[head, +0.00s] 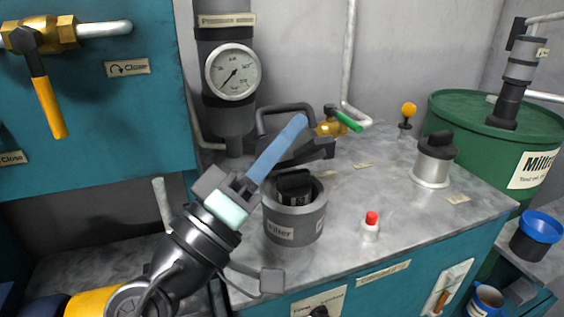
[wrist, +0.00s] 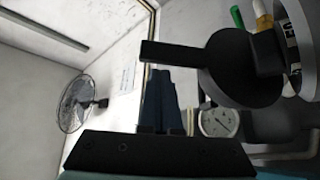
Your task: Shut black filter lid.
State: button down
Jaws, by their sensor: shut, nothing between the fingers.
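The filter housing (head: 295,222) is a grey cylinder with a Filter label on the bench in the head view. Its top is open and a black insert (head: 293,183) shows inside. The black filter lid (head: 312,152) appears raised behind the housing, partly hidden by my fingers. In the wrist view the lid (wrist: 238,75) is a dark disc with a flat tab pointing left. My gripper (head: 299,122) is shut and empty, its long blue fingers slanting up in front of the lid. In the wrist view its fingers (wrist: 160,75) end just below the tab; contact is unclear.
A pressure gauge (head: 232,72) on a dark column stands behind left. A green-handled valve (head: 340,120) is behind the lid. A red-capped bottle (head: 370,227) and a black-topped canister (head: 432,168) stand to the right, with clear bench between them.

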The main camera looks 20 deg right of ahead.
aim_at(312, 151)
jog(key=f+m+b, duration=0.1)
jog(key=b, duration=0.1)
jog(key=s+f+m+g+h+b, duration=0.1)
jog(key=b, duration=0.2)
jog(key=s+f+m+h+b, duration=0.1)
jog(key=b, duration=0.1)
jog(key=shift+f+g, duration=0.3)
jog(key=shift+s+f+m+g+h+b, duration=0.4)
jog(key=shift+f+m+b, duration=0.3)
jog(key=shift+b, duration=0.85)
jog(key=shift+s+f+m+g+h+b, duration=0.3)
jog(key=shift+f+m+g+b, duration=0.35)
jog(key=shift+b, duration=0.9)
jog(key=shift+s+f+m+g+h+b, duration=0.4)
jog(key=shift+m+b, duration=0.45)
jog(key=shift+b, duration=0.7)
jog(key=shift+s+f, duration=0.1)
jog(key=shift+f, duration=0.1)
